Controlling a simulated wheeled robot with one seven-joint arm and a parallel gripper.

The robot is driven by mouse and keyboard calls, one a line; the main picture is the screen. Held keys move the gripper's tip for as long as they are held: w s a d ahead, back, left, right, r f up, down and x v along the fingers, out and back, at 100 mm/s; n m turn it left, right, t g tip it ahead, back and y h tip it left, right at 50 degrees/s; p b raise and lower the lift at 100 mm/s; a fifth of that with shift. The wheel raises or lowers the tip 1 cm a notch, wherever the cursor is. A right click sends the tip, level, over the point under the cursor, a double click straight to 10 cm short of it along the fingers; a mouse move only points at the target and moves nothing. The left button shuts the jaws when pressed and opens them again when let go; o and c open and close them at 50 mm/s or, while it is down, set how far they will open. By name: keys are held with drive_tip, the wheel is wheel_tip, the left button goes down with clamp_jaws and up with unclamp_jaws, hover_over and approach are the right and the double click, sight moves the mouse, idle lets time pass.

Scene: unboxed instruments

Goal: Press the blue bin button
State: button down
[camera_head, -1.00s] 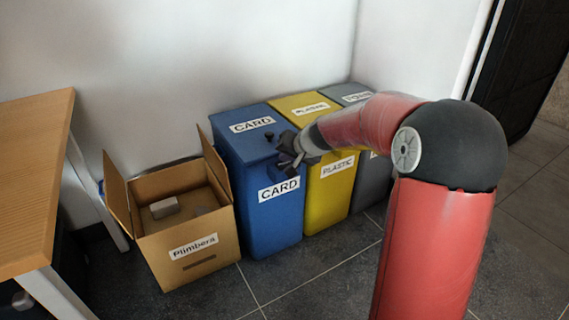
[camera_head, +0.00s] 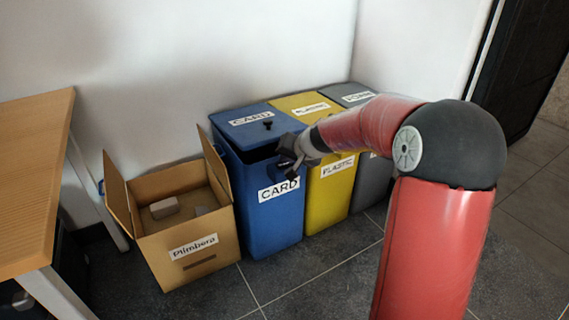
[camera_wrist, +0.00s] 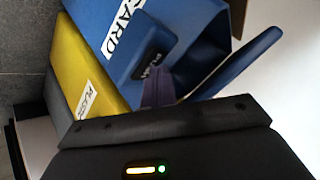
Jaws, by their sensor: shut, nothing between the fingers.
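The blue bin (camera_head: 272,225) labelled CARD stands between a cardboard box and a yellow bin. Its lid (camera_head: 256,120), with a small black knob, is raised at the front, and a dark gap shows under it. My gripper (camera_head: 287,160) is shut and empty at the upper front of the blue bin, over the CARD label's top. In the wrist view a blue block with a dark push label (camera_wrist: 150,66), the button, sits on the bin's front. My finger tips (camera_wrist: 157,78) are at its edge; I cannot tell whether they touch it. The open lid (camera_wrist: 240,62) shows to the right.
The yellow PLASTIC bin (camera_head: 329,199) and a grey bin (camera_head: 365,187) stand to the right of the blue one. An open cardboard box (camera_head: 190,247) holding grey blocks stands to the left. A wooden table (camera_head: 35,170) is at the far left. The tiled floor in front is clear.

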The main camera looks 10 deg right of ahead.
sight(287, 166)
idle(0.3)
drive_tip(key=shift+r+p, duration=0.45)
drive_tip(key=shift+r, duration=0.35)
wheel_tip(287, 166, up, 5)
drive_tip(key=p, duration=0.3)
idle(0.6)
